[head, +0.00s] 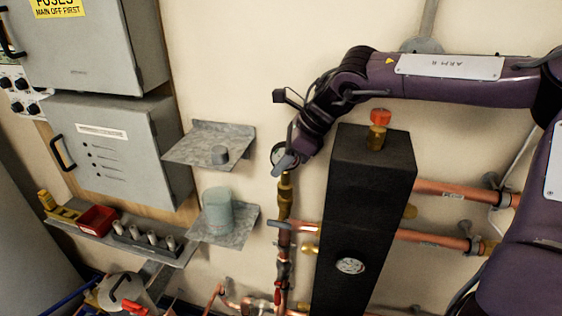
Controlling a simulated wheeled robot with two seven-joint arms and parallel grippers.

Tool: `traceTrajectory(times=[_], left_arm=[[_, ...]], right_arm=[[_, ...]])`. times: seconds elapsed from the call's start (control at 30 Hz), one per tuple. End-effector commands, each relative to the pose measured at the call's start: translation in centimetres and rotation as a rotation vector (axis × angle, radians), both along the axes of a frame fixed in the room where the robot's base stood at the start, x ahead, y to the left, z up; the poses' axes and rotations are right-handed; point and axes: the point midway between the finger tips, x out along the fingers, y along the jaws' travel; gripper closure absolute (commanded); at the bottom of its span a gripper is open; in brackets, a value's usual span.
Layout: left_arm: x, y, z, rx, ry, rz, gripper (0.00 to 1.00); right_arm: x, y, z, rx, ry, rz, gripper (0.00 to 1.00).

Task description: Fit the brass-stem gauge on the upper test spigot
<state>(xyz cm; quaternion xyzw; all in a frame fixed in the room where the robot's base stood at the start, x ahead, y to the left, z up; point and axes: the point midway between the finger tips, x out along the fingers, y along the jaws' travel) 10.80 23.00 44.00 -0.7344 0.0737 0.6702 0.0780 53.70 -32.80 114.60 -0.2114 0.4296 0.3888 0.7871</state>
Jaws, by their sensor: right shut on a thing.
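My right gripper (286,163) comes in from the right over the black block. It is shut on a round gauge, whose pale dial (277,154) shows partly behind the fingers. A brass stem (285,186) shows just below the fingers. Below it, in line, is a brass fitting (284,208) at the top of an upright copper pipe, which looks like the upper test spigot. I cannot tell whether the stem sits in the spigot or only stands in front of it. My left gripper is not in view.
A tall black block (362,205) stands close right of the pipe, with a red-capped brass valve (378,130) on top. Two grey wall shelves, the upper (205,136) and the lower (236,235), are to the left. Grey cabinets (120,150) hang further left.

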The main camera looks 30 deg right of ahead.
Motion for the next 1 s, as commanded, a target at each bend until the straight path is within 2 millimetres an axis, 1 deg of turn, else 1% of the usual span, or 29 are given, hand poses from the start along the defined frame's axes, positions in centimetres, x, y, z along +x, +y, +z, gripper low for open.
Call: traceTrajectory(times=[0.93,0.97,1.0], left_arm=[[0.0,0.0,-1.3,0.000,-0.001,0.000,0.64],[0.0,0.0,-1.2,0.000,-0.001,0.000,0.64],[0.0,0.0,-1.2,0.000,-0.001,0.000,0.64]], right_arm=[[0.0,0.0,-1.4,0.001,-0.002,0.000,1.00],[0.0,0.0,-1.3,0.000,-0.003,0.001,0.74],[0.0,0.0,-1.3,0.001,-0.002,0.000,0.69]])
